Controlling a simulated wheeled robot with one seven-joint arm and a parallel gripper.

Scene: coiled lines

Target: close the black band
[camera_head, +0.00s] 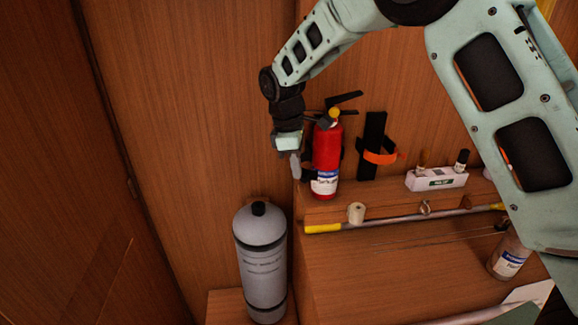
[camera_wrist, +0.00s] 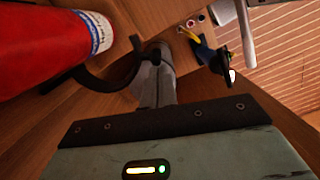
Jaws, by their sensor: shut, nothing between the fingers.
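A red fire extinguisher (camera_head: 327,158) stands upright on a wooden ledge against the wall; its red side and label fill the upper left of the wrist view (camera_wrist: 40,40). The black band (camera_wrist: 112,82) curves out from beside the extinguisher as an open hook, its free end close to my fingers. In the head view a small dark part of the band (camera_head: 308,174) shows left of the extinguisher. My gripper (camera_head: 295,168) points down just left of the extinguisher. Its grey fingers (camera_wrist: 157,68) are shut and empty, beside the band; I cannot tell whether they touch.
A grey cylinder (camera_head: 262,262) stands below my gripper. Right of the extinguisher are a black bracket with an orange strap (camera_head: 380,157) and a white holder (camera_head: 437,180). A pole (camera_head: 385,220) and a small roll (camera_head: 356,212) lie along the ledge front. Wall left of my gripper is clear.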

